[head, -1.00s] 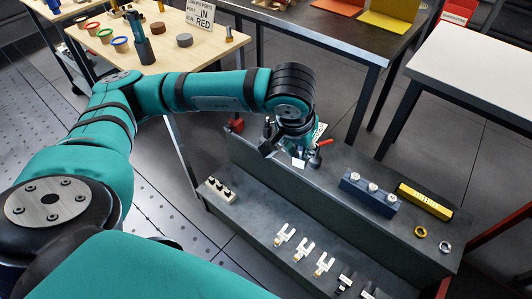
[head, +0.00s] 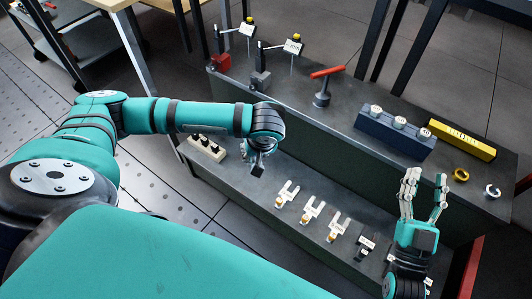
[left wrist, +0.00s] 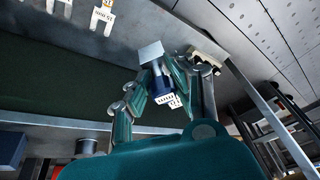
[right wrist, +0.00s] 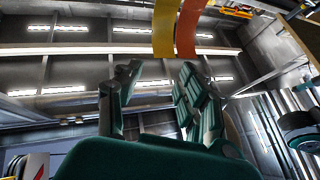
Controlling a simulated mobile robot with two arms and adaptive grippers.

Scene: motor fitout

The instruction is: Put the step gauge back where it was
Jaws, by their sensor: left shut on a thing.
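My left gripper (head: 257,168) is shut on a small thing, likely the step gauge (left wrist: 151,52). It has a pale grey block at its end, a dark blue part and a white label whose print I cannot read. In the head view it is small and partly hidden by the fingers. The left gripper hangs over the lower step (head: 240,180) of the dark bench, between the cream rack and the forked gauges. My right gripper (head: 424,184) points up, open and empty, in front of the bench's right part; its spread fingers show in the right wrist view (right wrist: 152,95).
White forked gauges (head: 312,208) stand in a row on the lower step. A cream rack with black pegs (head: 207,147) is at its left end. The upper level holds two labelled stands, a red T-handle (head: 326,73), a blue block (head: 395,135), a yellow block (head: 460,139) and two rings.

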